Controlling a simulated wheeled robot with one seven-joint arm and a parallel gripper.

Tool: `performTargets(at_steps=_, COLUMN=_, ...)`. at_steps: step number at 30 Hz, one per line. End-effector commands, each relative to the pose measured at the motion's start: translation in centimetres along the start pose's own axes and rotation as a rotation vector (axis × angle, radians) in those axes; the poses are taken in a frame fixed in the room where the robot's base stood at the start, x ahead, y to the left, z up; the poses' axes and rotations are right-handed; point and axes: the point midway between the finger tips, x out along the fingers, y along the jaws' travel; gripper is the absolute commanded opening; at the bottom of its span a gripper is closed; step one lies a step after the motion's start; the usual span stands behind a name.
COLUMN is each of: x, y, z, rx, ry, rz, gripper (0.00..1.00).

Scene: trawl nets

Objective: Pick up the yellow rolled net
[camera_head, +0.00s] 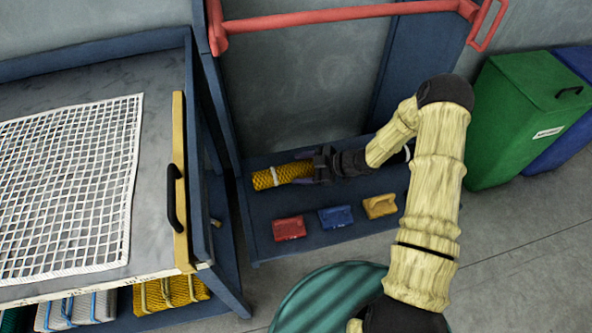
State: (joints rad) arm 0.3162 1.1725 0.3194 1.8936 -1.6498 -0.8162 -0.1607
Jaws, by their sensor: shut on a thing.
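The yellow rolled net (283,174) lies level over the back of the dark blue cart platform (258,225), with a pale tie band around its left part. My gripper (316,168) comes from the right and is shut on the roll's right part. The jaws hide the roll's right end. I cannot tell whether the roll touches the platform.
Red (289,228), blue (336,216) and yellow (380,206) blocks sit along the platform's front. A red bar (330,14) crosses above. A table with white netting (70,180) stands at left. Green (520,115) and blue (565,135) bins stand at right.

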Motion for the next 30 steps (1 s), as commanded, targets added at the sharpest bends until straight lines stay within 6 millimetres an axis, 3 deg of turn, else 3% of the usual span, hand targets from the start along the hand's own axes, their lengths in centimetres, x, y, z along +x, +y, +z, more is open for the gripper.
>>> performTargets(at_steps=5, x=0.0, y=0.0, z=-0.2, rx=0.001, ry=0.002, rz=-0.001, gripper=0.26)
performTargets(at_steps=7, x=-0.2, y=0.1, z=-0.5, rx=0.001, ry=0.002, rz=-0.001, gripper=0.18)
performTargets(at_steps=9, x=-0.5, y=0.3, z=-1.1, rx=0.0, ry=0.002, rz=-0.001, gripper=0.02)
performTargets(at_steps=21, x=-3.7, y=2.1, z=-7.3, rx=-0.003, ry=0.002, rz=-0.001, gripper=0.02)
performTargets(at_steps=30, x=-4.5, y=2.5, z=-8.7, rx=0.001, ry=0.002, rz=-0.001, gripper=0.02)
